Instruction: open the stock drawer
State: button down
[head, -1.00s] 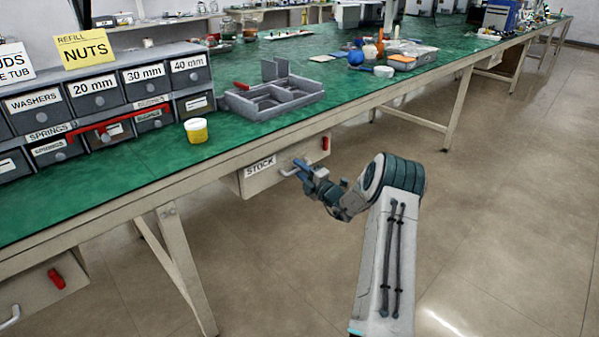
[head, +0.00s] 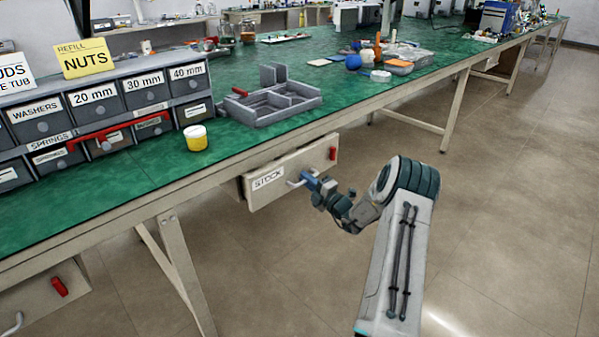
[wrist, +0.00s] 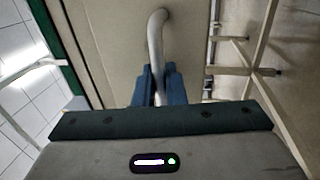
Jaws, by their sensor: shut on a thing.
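The stock drawer (head: 290,177) has a pale front with a STOCK label and a red tab at its right end. It stands out a little from under the green bench, its side showing at the left. My gripper (head: 305,178) is at the drawer's front, shut on the handle (head: 293,184). In the wrist view the blue fingers (wrist: 160,85) close around the pale curved drawer handle (wrist: 156,35). The inside of the drawer is hidden in both views.
The green bench top (head: 160,165) holds a bin rack (head: 105,105), a yellow tub (head: 196,138) and a grey divided tray (head: 272,103). Another drawer (head: 45,290) is at the lower left. Bench legs (head: 185,275) stand below; the floor (head: 500,200) at the right is clear.

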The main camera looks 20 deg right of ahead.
jog(key=r+p+v, duration=0.2)
jog(key=p+v, duration=0.1)
jog(key=v, duration=0.6)
jog(key=r+p+v, duration=0.1)
jog(key=p+v, duration=0.3)
jog(key=v, duration=0.6)
jog(key=shift+s+r, duration=0.3)
jog(key=shift+s, duration=0.2)
jog(key=shift+d, duration=0.1)
jog(key=c, duration=1.6)
grip_release()
jog(key=shift+c, duration=0.2)
jog(key=p+v, duration=0.1)
jog(key=v, duration=1.2)
jog(key=shift+s+p, duration=0.35)
jog(key=shift+p, duration=0.05)
